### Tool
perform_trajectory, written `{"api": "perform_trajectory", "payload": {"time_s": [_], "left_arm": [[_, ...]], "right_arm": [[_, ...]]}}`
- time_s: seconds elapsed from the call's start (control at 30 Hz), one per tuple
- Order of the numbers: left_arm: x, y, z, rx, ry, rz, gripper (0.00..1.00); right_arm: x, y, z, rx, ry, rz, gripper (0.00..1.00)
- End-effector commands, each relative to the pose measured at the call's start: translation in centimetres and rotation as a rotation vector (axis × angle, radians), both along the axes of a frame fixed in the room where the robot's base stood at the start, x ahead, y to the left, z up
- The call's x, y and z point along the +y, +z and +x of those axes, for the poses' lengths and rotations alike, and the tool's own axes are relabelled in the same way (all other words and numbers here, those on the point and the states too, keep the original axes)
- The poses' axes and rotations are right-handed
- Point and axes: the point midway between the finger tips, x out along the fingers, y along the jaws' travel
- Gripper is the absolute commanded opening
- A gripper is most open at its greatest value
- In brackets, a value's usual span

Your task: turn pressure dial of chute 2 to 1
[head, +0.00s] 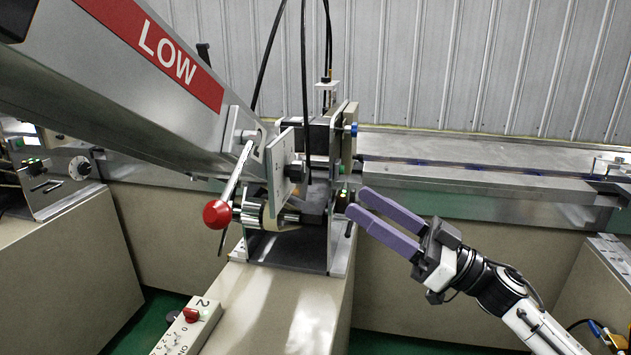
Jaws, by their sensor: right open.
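The control box (182,335) marked 2 stands at the bottom left of the head view, partly cut off by the lower edge. It carries a red-topped control (191,314), printed numbers from 0 upward and the word ON. I cannot tell for certain which part is the pressure dial, nor its setting. My right gripper (354,203) has purple fingers, open and empty. It is right of the chute mechanism, close to a small dark part with a green light (344,195); I cannot tell whether they touch. My left gripper is not in view.
The large metal chute (110,85) with a red LOW label slopes down from the upper left. A lever with a red ball (216,214) sticks out from the mechanism. A rail (470,185) runs behind.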

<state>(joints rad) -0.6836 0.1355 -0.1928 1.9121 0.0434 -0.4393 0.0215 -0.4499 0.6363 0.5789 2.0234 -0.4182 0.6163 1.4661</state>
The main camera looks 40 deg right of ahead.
Motion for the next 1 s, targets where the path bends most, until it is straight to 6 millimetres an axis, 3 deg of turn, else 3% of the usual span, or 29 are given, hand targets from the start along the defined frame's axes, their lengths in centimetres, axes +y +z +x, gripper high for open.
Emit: {"api": "perform_trajectory", "payload": {"time_s": [0.13,0.27,0.8,1.0], "left_arm": [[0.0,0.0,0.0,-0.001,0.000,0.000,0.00],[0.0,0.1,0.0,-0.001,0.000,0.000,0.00],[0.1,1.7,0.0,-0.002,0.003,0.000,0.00],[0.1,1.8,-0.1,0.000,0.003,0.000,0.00]], "right_arm": [[1.0,1.3,-1.6,-0.007,0.147,-0.038,0.45],[1.6,1.7,-2.0,-0.004,0.197,-0.050,0.45],[6.8,5.2,4.0,-0.005,0.200,-0.047,0.45],[7.5,5.4,4.9,-0.003,0.198,-0.049,0.45]]}}
